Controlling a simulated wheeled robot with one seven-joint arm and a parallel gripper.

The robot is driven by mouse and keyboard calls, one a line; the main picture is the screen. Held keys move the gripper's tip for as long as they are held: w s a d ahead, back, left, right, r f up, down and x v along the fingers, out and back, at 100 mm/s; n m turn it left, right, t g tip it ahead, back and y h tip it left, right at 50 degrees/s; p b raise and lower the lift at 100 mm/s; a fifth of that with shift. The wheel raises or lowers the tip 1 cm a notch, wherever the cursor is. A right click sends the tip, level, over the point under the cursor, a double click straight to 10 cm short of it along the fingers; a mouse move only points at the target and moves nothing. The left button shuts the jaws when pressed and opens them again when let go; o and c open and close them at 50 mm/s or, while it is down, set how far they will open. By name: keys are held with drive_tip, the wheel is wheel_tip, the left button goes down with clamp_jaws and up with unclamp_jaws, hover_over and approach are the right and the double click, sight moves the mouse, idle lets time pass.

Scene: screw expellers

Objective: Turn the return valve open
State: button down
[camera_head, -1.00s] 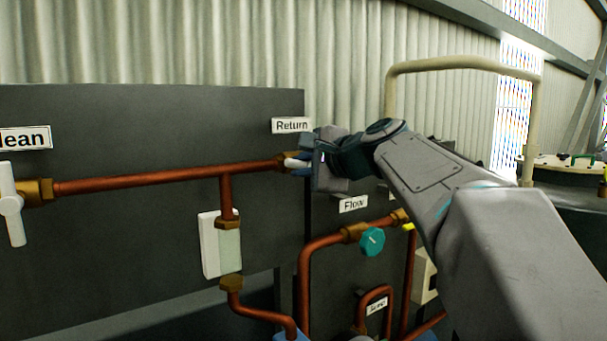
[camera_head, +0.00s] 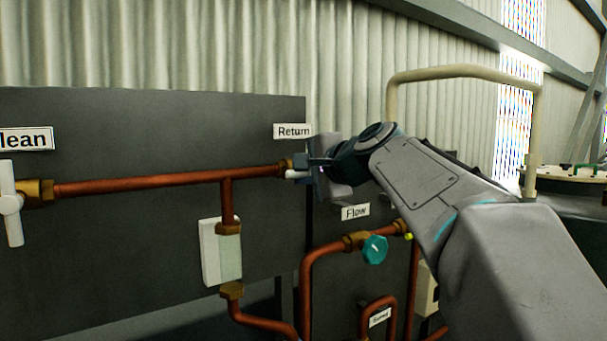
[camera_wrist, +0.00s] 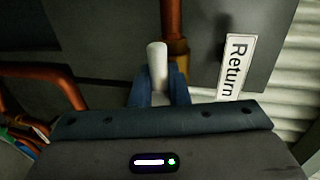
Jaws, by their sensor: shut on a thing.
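The return valve's white handle (camera_wrist: 157,66) shows in the wrist view, its rounded end sticking out past my fingers. In the head view a small part of the white handle (camera_head: 295,174) shows at the right end of the copper pipe, below the "Return" label (camera_head: 293,131). My gripper (camera_wrist: 158,95) has its blue fingers on both sides of the handle, shut on it. In the head view my gripper (camera_head: 308,172) hides most of the valve. The "Return" label also shows in the wrist view (camera_wrist: 235,67), right of the handle.
A copper pipe (camera_head: 150,183) runs left to the clean valve's white handle (camera_head: 11,204). A teal flow knob (camera_head: 375,250) sits below my gripper on a curved copper pipe. A white box (camera_head: 213,252) hangs below the long pipe. The dark panel (camera_head: 150,130) stands close behind.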

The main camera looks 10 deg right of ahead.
drive_tip(key=c, duration=1.5)
unclamp_jaws()
drive_tip(key=b+v, duration=0.1)
drive_tip(key=v, duration=1.3)
drive_tip(key=shift+w, duration=0.1)
